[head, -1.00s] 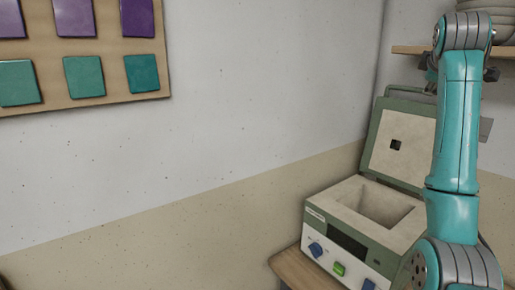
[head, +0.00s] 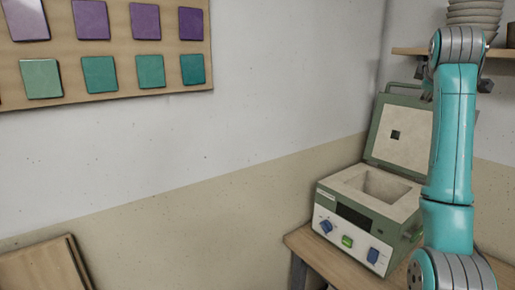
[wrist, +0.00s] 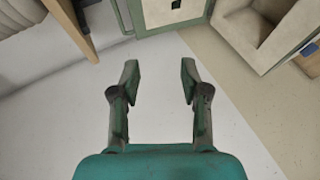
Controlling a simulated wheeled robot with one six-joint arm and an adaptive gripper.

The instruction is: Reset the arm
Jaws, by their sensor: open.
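My gripper (wrist: 160,78) is in the wrist view with its two dark green fingers spread wide apart. It is open and nothing is between the fingers. In the wrist view the pale wall lies beyond it. In the head view my teal arm stands folded upright at the right, and its gripper end is mostly hidden behind the arm.
A green kiln (head: 368,212) with its lid (head: 402,140) raised stands on a wooden table (head: 312,248), partly behind my arm. A shelf (head: 408,51) holds stacked bowls (head: 474,18) at upper right. A board (head: 100,97) of colour tiles hangs at left. Wooden panels (head: 40,268) stand lower left.

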